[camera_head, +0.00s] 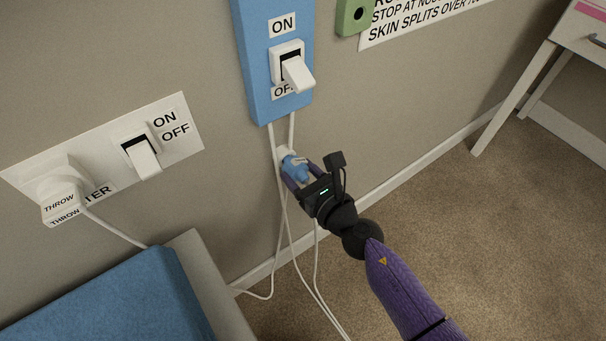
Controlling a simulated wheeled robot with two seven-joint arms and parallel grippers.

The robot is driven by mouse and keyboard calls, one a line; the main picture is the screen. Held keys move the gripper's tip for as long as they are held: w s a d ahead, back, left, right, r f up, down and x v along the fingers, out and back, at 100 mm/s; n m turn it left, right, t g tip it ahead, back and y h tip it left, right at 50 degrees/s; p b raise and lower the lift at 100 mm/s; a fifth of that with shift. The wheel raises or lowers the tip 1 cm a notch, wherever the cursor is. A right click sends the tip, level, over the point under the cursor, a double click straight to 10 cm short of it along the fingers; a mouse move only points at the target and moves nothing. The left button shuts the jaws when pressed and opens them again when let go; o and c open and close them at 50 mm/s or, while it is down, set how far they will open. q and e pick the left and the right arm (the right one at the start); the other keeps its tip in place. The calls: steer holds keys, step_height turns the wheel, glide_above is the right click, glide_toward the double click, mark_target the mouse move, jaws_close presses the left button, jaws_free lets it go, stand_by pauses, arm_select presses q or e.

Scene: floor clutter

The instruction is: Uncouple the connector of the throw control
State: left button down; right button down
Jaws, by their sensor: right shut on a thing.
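A blue throw control panel (253,62) is on the wall, with a white rocker switch (297,74) between ON and OFF labels. White cords hang from its lower edge. Below it is a small blue and white connector (287,155) on a cord. My right gripper (296,173) is shut on the blue part of the connector, and its fingers partly hide it. I cannot tell whether the two parts of the connector are joined. My left gripper is not in view.
A wall plate (185,112) at left holds a plug marked THROW (62,190) and another switch (141,157). A blue-topped piece of furniture (120,303) fills the lower left. White cords hang to the floor. A white table (570,45) stands at upper right; the carpet there is clear.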

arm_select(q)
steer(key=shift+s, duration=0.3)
arm_select(e)
steer(key=shift+w+a, duration=0.3)
steer(key=shift+w, duration=0.15)
steer(key=shift+c, duration=2.3)
jaws_free()
steer(key=o, duration=0.5)
steer(key=shift+c, duration=0.2)
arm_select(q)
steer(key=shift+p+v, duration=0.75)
arm_select(e)
steer(key=v, duration=0.9)
steer(key=shift+s+d, duration=0.25)
steer(key=shift+s, duration=0.1)
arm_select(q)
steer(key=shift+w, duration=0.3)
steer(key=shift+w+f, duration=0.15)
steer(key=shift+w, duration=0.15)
